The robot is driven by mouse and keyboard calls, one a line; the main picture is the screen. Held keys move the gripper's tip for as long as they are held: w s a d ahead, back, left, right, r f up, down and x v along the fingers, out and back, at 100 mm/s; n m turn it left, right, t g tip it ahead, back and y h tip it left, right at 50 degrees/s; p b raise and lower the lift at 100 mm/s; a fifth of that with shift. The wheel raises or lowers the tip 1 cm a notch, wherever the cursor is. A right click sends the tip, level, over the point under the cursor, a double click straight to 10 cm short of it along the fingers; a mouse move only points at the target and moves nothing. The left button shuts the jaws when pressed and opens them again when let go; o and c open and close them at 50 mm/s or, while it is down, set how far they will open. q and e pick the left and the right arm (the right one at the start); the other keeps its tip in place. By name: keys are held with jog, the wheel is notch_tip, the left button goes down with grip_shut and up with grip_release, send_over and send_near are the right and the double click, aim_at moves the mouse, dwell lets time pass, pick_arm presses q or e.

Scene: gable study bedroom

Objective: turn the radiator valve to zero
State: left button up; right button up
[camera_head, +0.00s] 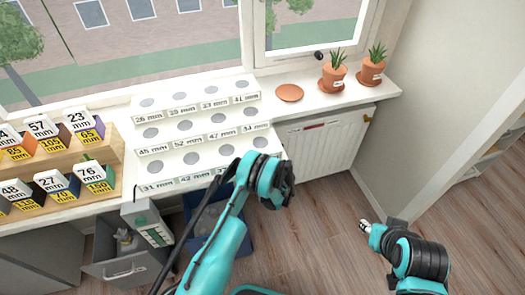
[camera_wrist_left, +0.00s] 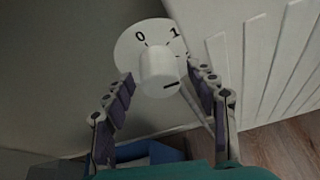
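The white valve knob (camera_wrist_left: 158,68) shows in the left wrist view in front of a round white dial (camera_wrist_left: 130,42) marked 0 and 1. A short dark mark sits on the knob's lower right, away from the 0. My left gripper (camera_wrist_left: 163,88) is open, with one finger on each side of the knob; I cannot tell whether they touch it. In the head view the white radiator (camera_head: 325,150) stands under the sill, and my left arm hides the valve and gripper. My right gripper (camera_head: 364,226) is over the floor at right; its opening is unclear.
The sill holds a white stepped rack (camera_head: 190,127), a terracotta saucer (camera_head: 290,93) and two potted plants (camera_head: 333,76). A blue bin (camera_head: 238,236) and an open drawer (camera_head: 125,268) are below, left of the radiator. Wooden floor (camera_head: 330,250) at right is clear.

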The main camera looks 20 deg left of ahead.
pick_arm(q)
jog(key=c, duration=1.1)
jog(key=shift+n+t+h, duration=0.4)
jog(key=shift+n+h, duration=0.2)
jog(key=shift+n, duration=0.4)
jog(key=o, duration=1.1)
jog(key=shift+o, duration=0.2)
